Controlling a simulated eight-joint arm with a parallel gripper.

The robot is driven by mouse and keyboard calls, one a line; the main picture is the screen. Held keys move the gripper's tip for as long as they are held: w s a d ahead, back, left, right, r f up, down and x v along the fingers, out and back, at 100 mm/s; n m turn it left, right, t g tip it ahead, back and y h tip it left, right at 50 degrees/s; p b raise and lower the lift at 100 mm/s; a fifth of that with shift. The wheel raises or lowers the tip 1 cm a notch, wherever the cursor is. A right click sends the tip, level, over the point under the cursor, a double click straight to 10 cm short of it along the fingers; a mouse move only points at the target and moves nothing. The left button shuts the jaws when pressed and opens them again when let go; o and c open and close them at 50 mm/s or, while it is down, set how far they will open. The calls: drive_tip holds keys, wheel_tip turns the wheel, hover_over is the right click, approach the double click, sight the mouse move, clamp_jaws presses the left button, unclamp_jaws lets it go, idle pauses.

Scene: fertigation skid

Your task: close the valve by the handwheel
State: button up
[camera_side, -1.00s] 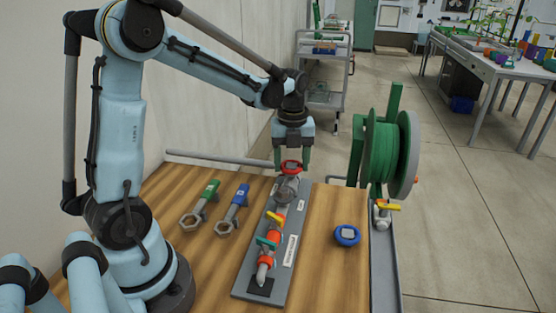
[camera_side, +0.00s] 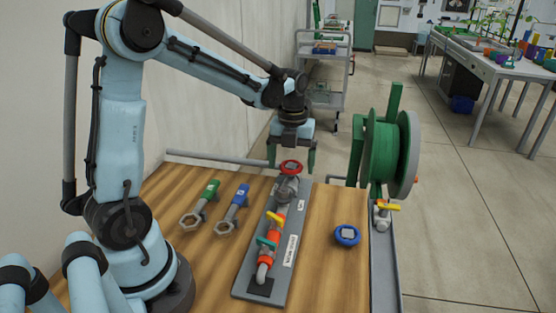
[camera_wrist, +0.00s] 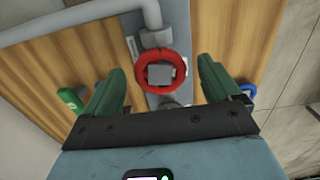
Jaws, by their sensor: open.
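The red handwheel (camera_side: 290,167) tops a grey valve (camera_side: 287,188) at the far end of the grey base plate (camera_side: 245,275). My gripper (camera_side: 292,160) is above the handwheel with its green fingers spread wide. In the wrist view, my gripper (camera_wrist: 160,82) is open, with one finger on each side of the red handwheel (camera_wrist: 142,72) and visible gaps between. A grey square hub fills the middle of the wheel. I cannot tell how far the fingertips are above the wheel.
A green-handled wrench (camera_side: 207,192) and a blue-handled wrench (camera_side: 238,198) lie left of the plate. A blue wheel (camera_side: 347,235) lies to the right. An orange fitting (camera_side: 271,236) with yellow and teal levers sits nearer on the plate. A green hose reel (camera_side: 385,150) stands right.

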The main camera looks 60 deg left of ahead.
sight(291, 165)
drive_tip(key=shift+r, duration=0.1)
wheel_tip(291, 165, up, 11)
drive_tip(key=s+d+f+n+t, duration=0.2)
drive_tip(key=s+d+n+t, duration=0.1)
drive_tip(key=n, duration=1)
drive_tip(key=s+d+f+n+t, duration=0.3)
drive_tip(key=s+d+n, duration=0.3)
drive_tip(key=n, duration=0.8)
drive_tip(key=shift+d+f+t, duration=0.2)
drive_tip(key=shift+d+t, duration=0.4)
drive_tip(key=shift+d, duration=0.4)
